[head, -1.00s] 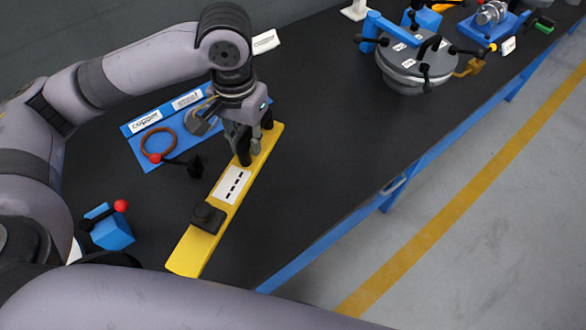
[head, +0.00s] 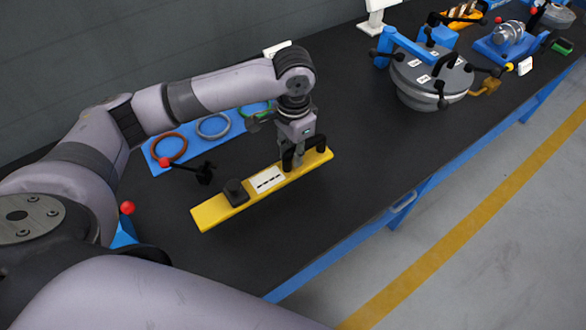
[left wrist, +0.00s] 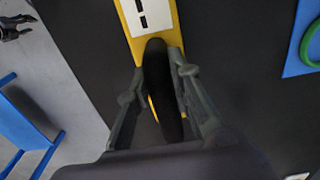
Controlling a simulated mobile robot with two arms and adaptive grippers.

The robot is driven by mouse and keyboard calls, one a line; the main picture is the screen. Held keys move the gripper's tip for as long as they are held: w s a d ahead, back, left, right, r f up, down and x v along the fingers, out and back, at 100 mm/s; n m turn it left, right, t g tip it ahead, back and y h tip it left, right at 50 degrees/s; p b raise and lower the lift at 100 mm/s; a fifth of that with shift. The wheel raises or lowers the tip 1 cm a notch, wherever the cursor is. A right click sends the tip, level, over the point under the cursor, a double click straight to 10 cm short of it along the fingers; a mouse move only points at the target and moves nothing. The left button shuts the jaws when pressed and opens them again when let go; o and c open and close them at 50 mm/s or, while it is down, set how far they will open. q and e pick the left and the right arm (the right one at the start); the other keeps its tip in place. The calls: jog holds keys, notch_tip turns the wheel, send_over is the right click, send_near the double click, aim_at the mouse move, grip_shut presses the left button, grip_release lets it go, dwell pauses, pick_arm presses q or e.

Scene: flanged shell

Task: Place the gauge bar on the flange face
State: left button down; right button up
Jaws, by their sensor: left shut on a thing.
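The gauge bar (head: 213,212) is a long yellow bar with a white marked label and a black block near its left end. My left gripper (head: 293,162) is shut on the black grip near its right end; the left wrist view shows the fingers (left wrist: 158,95) around this dark grip. The bar appears held above the dark bench top; the exact gap is hard to tell. The grey round flanged shell (head: 418,97) stands farther right, apart from the bar, with labels and black-handled clamps on its top. A dark gripper, seemingly my right one (left wrist: 14,27), shows partly in the left wrist view.
A blue board (head: 191,142) with several rings lies behind the bar. Blue fixtures (head: 497,48) stand at the far right. Dark bench top (head: 365,150) between bar and shell is clear.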

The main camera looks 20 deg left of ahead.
aim_at(294, 170)
pick_arm(q)
jog(key=shift+f, duration=3.7)
jog(key=c, duration=1.4)
grip_release()
jog(key=shift+c, duration=0.2)
